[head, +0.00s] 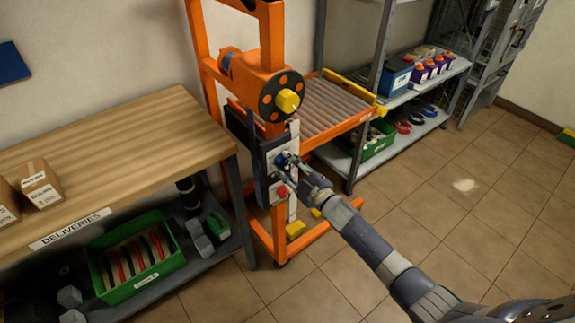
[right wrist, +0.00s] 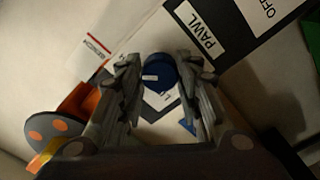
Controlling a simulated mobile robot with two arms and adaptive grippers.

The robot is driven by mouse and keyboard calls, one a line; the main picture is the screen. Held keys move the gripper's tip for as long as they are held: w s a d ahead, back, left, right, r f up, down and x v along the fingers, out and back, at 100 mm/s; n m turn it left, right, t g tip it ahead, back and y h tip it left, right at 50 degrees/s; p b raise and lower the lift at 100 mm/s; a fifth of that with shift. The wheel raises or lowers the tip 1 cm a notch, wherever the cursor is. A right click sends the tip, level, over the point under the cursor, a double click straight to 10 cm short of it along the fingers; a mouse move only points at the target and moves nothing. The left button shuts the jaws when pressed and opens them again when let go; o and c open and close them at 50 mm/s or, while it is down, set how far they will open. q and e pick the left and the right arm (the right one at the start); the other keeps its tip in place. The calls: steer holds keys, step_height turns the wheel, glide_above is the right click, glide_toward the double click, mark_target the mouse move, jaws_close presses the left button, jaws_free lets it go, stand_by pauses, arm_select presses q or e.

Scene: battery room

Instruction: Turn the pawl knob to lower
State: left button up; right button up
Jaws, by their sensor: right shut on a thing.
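The orange lifter (head: 262,80) stands beside the workbench, with a dark control panel and white labels on its post. The blue pawl knob (right wrist: 160,70) sits between the two fingers of my right gripper (right wrist: 163,76) in the right wrist view. A "PAWL" label (right wrist: 200,36) is next to it. In the head view my right gripper (head: 288,164) is at the panel, shut on the knob and largely covering it. The knob's exact pointing direction is hard to read. A red knob (head: 282,191) sits lower on the panel. My left gripper is not in view.
A wooden workbench (head: 120,140) marked "DELIVERIES" stands left, with cardboard boxes on it and a green crate (head: 140,258) below. A roller platform (head: 335,100) is on the lifter. Metal shelves with a battery (head: 397,77) stand behind right.

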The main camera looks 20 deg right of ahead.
steer(key=o, duration=1)
steer(key=shift+o, duration=0.2)
steer(key=v, duration=1.2)
